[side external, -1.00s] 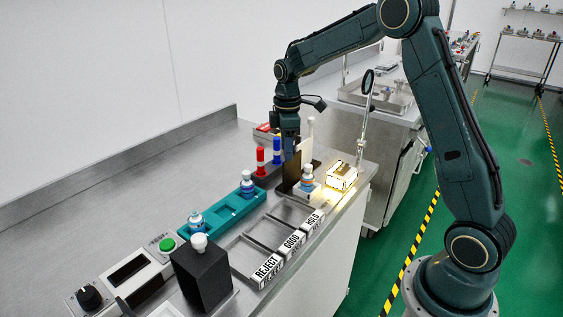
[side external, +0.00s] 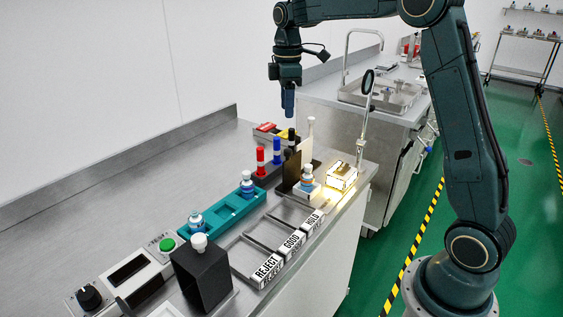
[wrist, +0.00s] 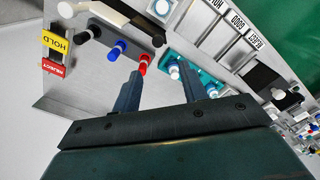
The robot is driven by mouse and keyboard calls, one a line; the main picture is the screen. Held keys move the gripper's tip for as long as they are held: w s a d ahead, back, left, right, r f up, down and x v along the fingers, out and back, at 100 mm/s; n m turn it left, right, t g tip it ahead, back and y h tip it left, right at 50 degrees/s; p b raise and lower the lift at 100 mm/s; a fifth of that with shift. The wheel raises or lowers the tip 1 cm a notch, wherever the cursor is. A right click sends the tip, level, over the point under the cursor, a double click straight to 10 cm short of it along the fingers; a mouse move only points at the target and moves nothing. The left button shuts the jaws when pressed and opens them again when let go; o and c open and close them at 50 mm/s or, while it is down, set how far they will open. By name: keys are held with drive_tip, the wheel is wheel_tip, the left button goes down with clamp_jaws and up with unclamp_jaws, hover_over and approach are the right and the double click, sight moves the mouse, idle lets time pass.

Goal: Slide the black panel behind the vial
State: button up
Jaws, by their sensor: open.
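The vial (side external: 307,174), with a white cap and a blue band, stands upright on a small pale stand near the right end of the bench. The black panel (side external: 289,171) stands upright just behind and left of it, with a cream panel (side external: 304,154) beside it. In the wrist view the vial (wrist: 162,8) is at the top edge, near the panels. My gripper (side external: 288,112) is in the air above the panels, apart from them. In the wrist view my gripper's fingers (wrist: 160,75) are spread with nothing between them.
Red, blue and black markers stand left of and behind the panels. A teal rack (side external: 224,212) holds vials. A lit box (side external: 341,176) and a magnifier stand (side external: 363,120) are on the right. A tray labelled REJECT, GOOD, HOLD (side external: 268,268) lies in front.

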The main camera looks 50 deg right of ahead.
drive_tip(key=shift+r, duration=0.85)
drive_tip(key=s+a+r+m+t, duration=0.1)
drive_tip(key=s+a+r+m, duration=0.1)
drive_tip(key=s+a, duration=0.35)
drive_tip(key=s+a+r+m+t, duration=0.2)
drive_tip(key=s+a+r, duration=0.1)
drive_tip(key=s, duration=0.6)
drive_tip(key=s+a+f+m+t, duration=0.1)
drive_tip(key=s+a+f+m, duration=0.1)
drive_tip(key=s, duration=0.5)
drive_tip(key=s+a+f+m+t, duration=0.1)
drive_tip(key=s+f+m, duration=0.2)
drive_tip(key=s, duration=0.4)
drive_tip(key=shift+s+a+f+t, duration=0.3)
drive_tip(key=shift+a+f, duration=0.1)
drive_tip(key=shift+f, duration=0.2)
